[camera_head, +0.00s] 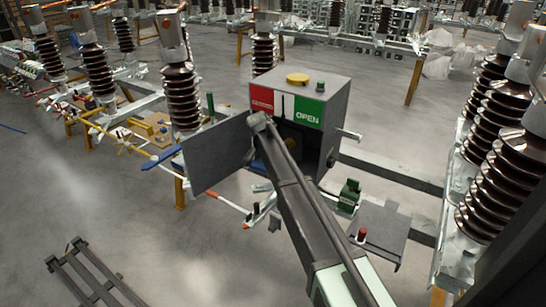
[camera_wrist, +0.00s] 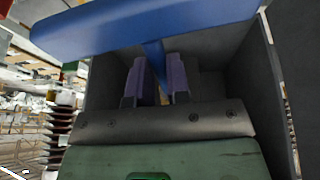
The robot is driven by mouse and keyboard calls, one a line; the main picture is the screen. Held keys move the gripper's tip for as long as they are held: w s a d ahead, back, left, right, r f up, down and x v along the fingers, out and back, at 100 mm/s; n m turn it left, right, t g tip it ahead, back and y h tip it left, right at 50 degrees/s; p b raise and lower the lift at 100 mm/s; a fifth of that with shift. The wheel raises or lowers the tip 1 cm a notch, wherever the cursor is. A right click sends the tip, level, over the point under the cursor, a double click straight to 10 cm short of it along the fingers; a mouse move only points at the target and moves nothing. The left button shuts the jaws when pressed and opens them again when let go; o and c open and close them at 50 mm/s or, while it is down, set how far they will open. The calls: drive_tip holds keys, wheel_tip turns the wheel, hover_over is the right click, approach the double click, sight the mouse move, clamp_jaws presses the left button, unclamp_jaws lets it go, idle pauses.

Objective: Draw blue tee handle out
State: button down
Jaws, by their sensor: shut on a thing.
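The blue tee handle (camera_wrist: 150,27) fills the top of the wrist view, its crossbar lying across the picture at a slight tilt. Its blue stem runs down between the purple finger pads of my gripper (camera_wrist: 158,82), which is shut on it. The gripper reaches into the open grey box (camera_head: 340,110), whose dark inside walls surround the fingers in the wrist view. The far end of the stem is hard to make out.
The box door (camera_head: 215,160) stands open on the left. A red and green label (camera_head: 308,114) marks the box front. A small table (camera_head: 385,240) with a red-topped item stands to the lower right. Brown insulators (camera_head: 182,95) rise on both sides. Floor at lower left is partly clear.

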sight(263, 169)
drive_tip(key=shift+s, duration=0.15)
drive_tip(key=shift+s+a, duration=0.55)
drive_tip(key=shift+s, duration=0.45)
drive_tip(key=shift+s+a, duration=0.55)
drive_tip(key=shift+s, duration=0.45)
drive_tip(key=shift+s+a, duration=0.55)
drive_tip(key=shift+s, duration=0.45)
